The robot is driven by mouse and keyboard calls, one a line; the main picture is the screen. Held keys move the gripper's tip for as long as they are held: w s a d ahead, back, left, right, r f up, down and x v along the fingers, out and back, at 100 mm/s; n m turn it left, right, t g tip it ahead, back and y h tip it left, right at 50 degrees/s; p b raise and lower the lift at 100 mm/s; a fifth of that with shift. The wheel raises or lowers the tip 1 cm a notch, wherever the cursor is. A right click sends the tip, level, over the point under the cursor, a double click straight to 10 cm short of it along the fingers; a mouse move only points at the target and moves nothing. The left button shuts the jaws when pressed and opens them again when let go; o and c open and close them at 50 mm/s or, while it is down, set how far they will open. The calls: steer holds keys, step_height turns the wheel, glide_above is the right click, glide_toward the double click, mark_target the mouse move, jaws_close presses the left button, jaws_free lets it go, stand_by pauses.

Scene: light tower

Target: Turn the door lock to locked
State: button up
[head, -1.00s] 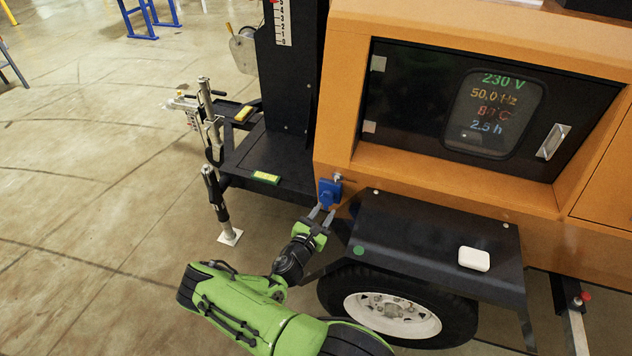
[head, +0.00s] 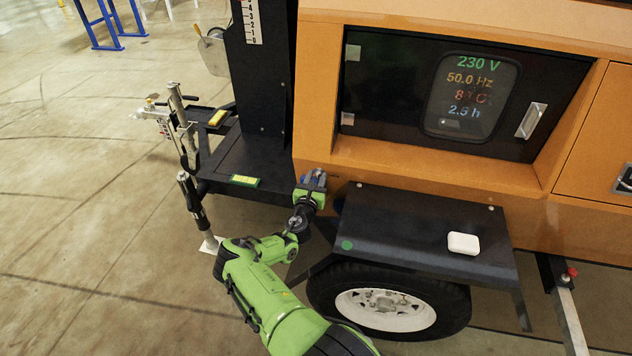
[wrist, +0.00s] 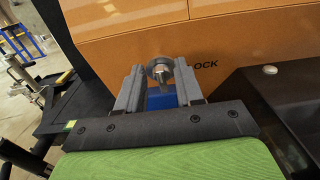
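The door lock shows in the wrist view as a round silver cylinder (wrist: 160,69) on the orange panel, with "LOCK" lettering to its right. A silver stem points down from it, and a blue piece (wrist: 161,98) lies below, between my fingers. In the head view the blue piece (head: 311,180) is mostly hidden by my gripper (head: 314,179) at the panel's lower left corner. My gripper (wrist: 160,88) has its two grey fingers apart, one on each side of the blue piece. I cannot tell whether they touch it.
The black fender (head: 400,225) with a white box (head: 463,243) is close to the right of my gripper. The black mast base (head: 240,160) stands to the left. A display door (head: 400,90) with a silver handle is above.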

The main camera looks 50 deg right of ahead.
steer(key=shift+d, duration=0.1)
jaws_close()
steer(key=shift+m, duration=0.3)
steer(key=m, duration=0.1)
steer(key=m+t+b, duration=0.1)
steer(key=m, duration=0.1)
steer(key=s+m+t+b, duration=0.1)
steer(key=shift+d+f+y, duration=0.25)
steer(key=shift+y, duration=0.05)
steer(key=m+b, duration=0.1)
steer(key=m+t+b, duration=0.1)
steer(key=m, duration=0.2)
steer(key=shift+s+d+f+m+t+b, duration=0.15)
steer(key=shift+s+f+m+t+b, duration=0.15)
steer(key=shift+m+t+b, duration=0.1)
stand_by(0.4)
